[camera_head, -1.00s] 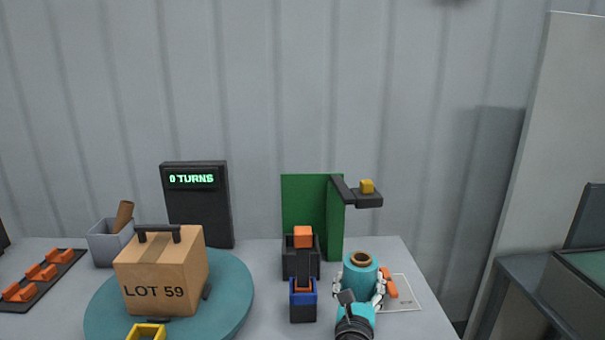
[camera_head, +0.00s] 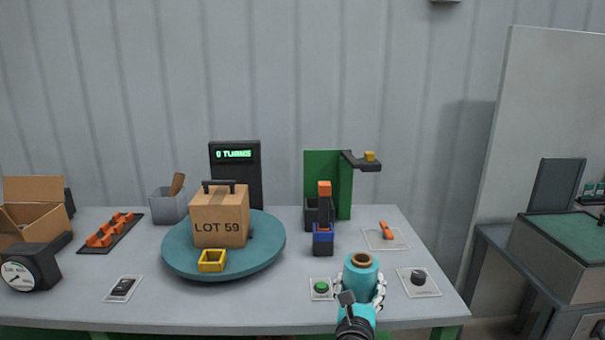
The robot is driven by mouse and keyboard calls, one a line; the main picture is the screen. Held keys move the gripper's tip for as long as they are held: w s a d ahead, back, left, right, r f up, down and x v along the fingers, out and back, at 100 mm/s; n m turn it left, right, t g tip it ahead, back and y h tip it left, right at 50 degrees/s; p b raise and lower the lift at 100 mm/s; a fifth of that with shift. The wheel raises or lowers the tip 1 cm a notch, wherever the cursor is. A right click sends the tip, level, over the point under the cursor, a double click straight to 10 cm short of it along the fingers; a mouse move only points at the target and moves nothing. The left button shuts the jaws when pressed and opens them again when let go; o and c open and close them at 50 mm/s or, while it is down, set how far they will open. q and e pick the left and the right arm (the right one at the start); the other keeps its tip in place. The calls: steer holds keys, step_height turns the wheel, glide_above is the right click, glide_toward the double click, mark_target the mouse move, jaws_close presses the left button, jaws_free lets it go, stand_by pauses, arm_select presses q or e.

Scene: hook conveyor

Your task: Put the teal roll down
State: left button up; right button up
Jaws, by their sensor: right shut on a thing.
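The teal roll (camera_head: 361,274) stands upright with its brown core on top, near the front right of the table. My right gripper (camera_head: 361,291) is shut on the roll, with its white fingers on both sides of it. The gripper and arm hide the roll's lower part, and I cannot tell whether its base touches the table. My left gripper is not in view.
A round teal turntable (camera_head: 180,258) holds a LOT 59 box (camera_head: 221,222) and a yellow bin (camera_head: 212,265). Beside the roll are a green button (camera_head: 320,287) and a black knob (camera_head: 419,278). A green stand (camera_head: 343,190) is behind. Bare table lies front left of the roll.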

mark_target(367, 302)
steer(key=shift+s+d+f, duration=0.15)
steer(key=shift+s, duration=0.9)
steer(key=shift+s+d+f+y, duration=0.3)
steer(key=shift+s+d+f, duration=0.2)
steer(key=shift+f, duration=0.15)
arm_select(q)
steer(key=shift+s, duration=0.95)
arm_select(e)
steer(key=s+d+f+n+y, duration=0.1)
steer(key=s+d+f, duration=0.1)
steer(key=s, duration=1)
steer(key=s+d+f+n+y, duration=0.1)
steer(key=s+d+f+y, duration=0.1)
steer(key=s, duration=1)
steer(key=shift+d+n, duration=0.3)
steer(key=shift+d, duration=0.45)
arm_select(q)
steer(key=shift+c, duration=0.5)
